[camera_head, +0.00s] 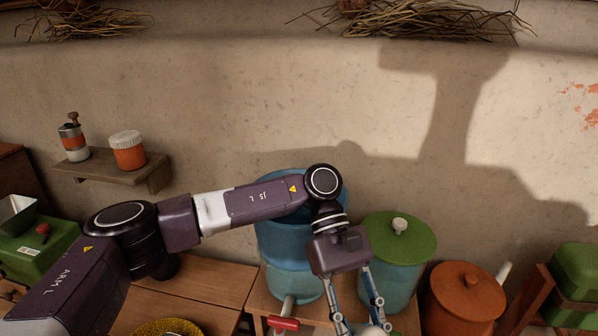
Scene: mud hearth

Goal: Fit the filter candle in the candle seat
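My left gripper (361,321) points down at the bottom edge, in front of the blue vessel and the green-lidded vessel. Its two fingers are apart. A pale patch shows between the tips, but the frame cuts it off, so I cannot tell whether they hold anything. A translucent blue vessel (285,245) with a red-handled tap (283,323) stands behind my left arm, which hides part of its top. I cannot make out the filter candle or the candle seat. My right gripper is not in view.
A blue vessel with a green lid (399,238) and a pale knob stands right of the tap vessel. An orange lidded pot (462,298) is further right. A wall shelf (115,168) holds a grinder (74,140) and an orange jar (128,152). A yellow woven item (168,328) lies bottom left.

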